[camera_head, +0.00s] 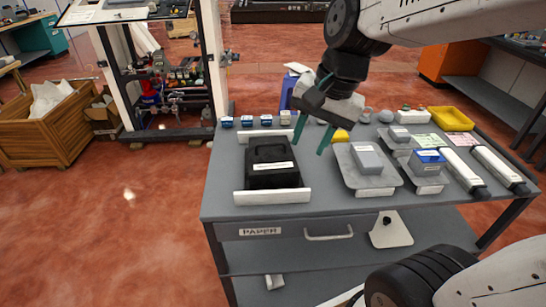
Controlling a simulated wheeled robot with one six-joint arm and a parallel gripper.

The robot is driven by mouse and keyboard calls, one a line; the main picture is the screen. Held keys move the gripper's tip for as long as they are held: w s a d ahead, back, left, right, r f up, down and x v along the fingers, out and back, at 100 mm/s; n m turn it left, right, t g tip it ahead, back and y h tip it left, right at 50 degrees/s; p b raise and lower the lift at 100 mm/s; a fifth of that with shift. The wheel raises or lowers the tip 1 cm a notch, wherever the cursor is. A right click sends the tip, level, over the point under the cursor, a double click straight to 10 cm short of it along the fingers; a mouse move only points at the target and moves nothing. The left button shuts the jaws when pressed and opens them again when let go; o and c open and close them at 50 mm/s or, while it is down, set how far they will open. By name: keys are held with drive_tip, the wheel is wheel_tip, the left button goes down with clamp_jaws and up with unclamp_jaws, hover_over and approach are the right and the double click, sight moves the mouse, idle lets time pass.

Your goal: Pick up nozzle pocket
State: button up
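My gripper (309,147) hangs over the middle of the grey table, its two green fingers pointing down and spread apart with nothing visible between them. No label is readable enough to tell which item is the nozzle pocket. A black box (270,178) with a white label sits left of the fingers. To their right, a grey block (367,157) with a pale label lies on a grey plate (352,178). A smaller grey block (399,133) and a blue-topped piece (428,158) sit farther right. My gripper and arm hide part of the table's back.
The table (222,180) also carries small blue-and-white boxes (246,122), a yellow tray (451,117) and two white tubes (463,172) at the right. White bars (272,197) flank the black box. Open red floor lies left; a wooden crate (38,130) stands there.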

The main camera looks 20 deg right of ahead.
sight(275, 144)
drive_tip(key=w+d+f+m+t+y, duration=0.1)
drive_tip(key=w+f+m, duration=0.1)
drive_tip(key=w+m, duration=0.45)
drive_tip(key=w+d+f+m+y, duration=0.1)
drive_tip(key=w+d+f+m, duration=0.15)
drive_tip(key=w+m, duration=0.4)
drive_tip(key=shift+n, duration=0.4)
drive_tip(key=w+a+f, duration=0.1)
drive_tip(key=f, duration=0.1)
drive_tip(key=w+a+f, duration=0.1)
drive_tip(key=w+f, duration=0.1)
drive_tip(key=w+a+f, duration=0.1)
drive_tip(key=f, duration=0.1)
drive_tip(key=shift+w+f, duration=0.35)
drive_tip(key=shift+w+a+f, duration=0.15)
drive_tip(key=shift+f, duration=0.4)
clamp_jaws()
